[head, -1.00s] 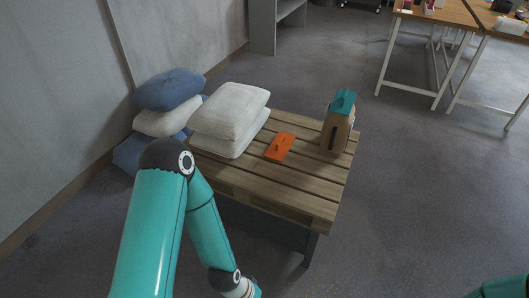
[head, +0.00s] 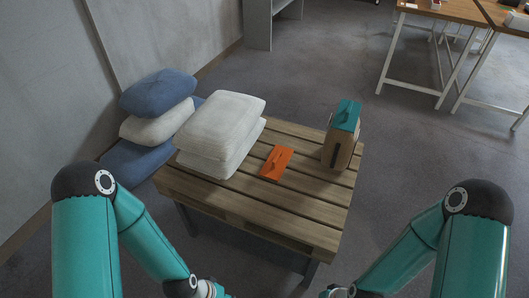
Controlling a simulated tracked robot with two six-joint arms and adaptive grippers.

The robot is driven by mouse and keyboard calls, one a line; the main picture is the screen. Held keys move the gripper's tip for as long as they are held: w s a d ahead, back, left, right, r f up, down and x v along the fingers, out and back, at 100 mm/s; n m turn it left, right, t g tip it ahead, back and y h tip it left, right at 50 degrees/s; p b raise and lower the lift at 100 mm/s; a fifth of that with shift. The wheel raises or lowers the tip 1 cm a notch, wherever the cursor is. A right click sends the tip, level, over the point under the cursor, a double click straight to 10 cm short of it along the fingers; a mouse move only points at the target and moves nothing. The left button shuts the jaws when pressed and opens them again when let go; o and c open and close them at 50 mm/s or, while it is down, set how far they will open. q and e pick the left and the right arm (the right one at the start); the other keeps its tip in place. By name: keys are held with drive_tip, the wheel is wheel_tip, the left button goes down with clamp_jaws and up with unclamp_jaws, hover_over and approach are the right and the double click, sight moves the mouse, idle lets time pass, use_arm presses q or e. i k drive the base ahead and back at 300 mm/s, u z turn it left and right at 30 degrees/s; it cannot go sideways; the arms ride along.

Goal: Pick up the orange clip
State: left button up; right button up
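The orange clip (head: 277,162) lies flat on the slatted wooden pallet table (head: 299,222), near its middle. It has a small raised part on top. It lies between the white pillows and the wooden box. My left arm comes in from the lower left and my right arm from the lower right. Both grippers are at or below the bottom edge of the head view, in front of the table and apart from the clip. Their fingers do not show.
Two white pillows (head: 221,120) are stacked on the table's left. A wooden box with a teal top (head: 345,115) stands at right. Blue and white cushions (head: 158,92) are piled left of the table by the wall. White-legged desks (head: 409,80) stand far right. Floor right of the table is clear.

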sight(277, 159)
drive_tip(key=z, duration=0.15)
drive_tip(key=i, duration=0.85)
drive_tip(key=z, duration=0.65)
